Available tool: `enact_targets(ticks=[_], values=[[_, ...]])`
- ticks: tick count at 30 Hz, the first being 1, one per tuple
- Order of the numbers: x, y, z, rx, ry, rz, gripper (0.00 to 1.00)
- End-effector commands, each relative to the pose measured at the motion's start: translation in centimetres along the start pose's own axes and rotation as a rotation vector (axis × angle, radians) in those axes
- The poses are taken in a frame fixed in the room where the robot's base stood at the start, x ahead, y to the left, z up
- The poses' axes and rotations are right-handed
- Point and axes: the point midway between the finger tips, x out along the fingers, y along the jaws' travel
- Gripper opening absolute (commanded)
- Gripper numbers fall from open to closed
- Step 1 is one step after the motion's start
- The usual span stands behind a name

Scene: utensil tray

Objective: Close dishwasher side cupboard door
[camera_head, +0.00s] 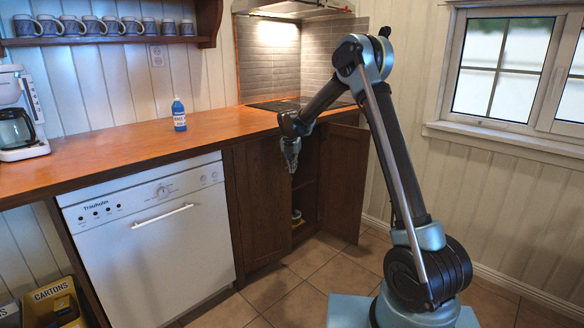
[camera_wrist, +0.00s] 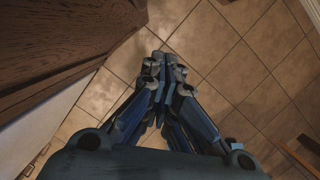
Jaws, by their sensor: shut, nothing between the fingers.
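The dark wood cupboard door beside the dishwasher (camera_head: 262,205) stands in line with the cabinet front, flush or nearly so; I cannot tell whether a small gap is left. My gripper (camera_head: 292,168) is shut and empty, pointing down in front of this door's right edge, below the countertop. I cannot tell whether it touches the door. In the wrist view the shut fingers (camera_wrist: 162,65) hang over the floor tiles, with dark wood (camera_wrist: 65,40) at upper left. The cupboard's other door (camera_head: 343,185) stands open to the right, and shelves show between the doors.
The white dishwasher (camera_head: 150,240) is left of the cupboard. On the wooden countertop (camera_head: 120,155) are a blue bottle (camera_head: 179,115) and a coffee maker (camera_head: 18,115). A yellow cartons bin (camera_head: 55,308) is at lower left. The tiled floor (camera_head: 275,290) before the cupboard is clear.

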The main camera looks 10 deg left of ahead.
Motion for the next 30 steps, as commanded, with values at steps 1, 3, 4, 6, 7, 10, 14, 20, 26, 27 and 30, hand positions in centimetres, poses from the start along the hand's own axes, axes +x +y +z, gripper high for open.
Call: enact_targets(ticks=[1,3,4,6,7,10,14,20,26,27,30], values=[[0.1,-0.4,-0.6,0.0,0.0,0.0,0.0],[-0.8,-0.6,-0.7,0.0,0.0,0.0,0.0],[-1.3,-0.7,-0.7,0.0,0.0,0.0,0.0],[-2.5,-0.8,-0.7,0.0,0.0,0.0,0.0],[-3.0,-0.8,-0.7,0.0,0.0,0.0,0.0],[-4.8,-1.0,-0.6,-0.001,0.0,0.0,0.0],[-7.1,-1.1,-0.6,-0.001,0.0,0.0,0.0],[-9.3,-1.3,-0.5,-0.001,0.0,0.0,0.0],[-8.8,-0.8,-0.8,0.038,0.014,0.048,0.0],[-8.0,-0.4,-1.0,0.067,0.022,0.082,0.0],[-5.7,1.0,-1.7,0.177,0.058,0.207,0.0]])
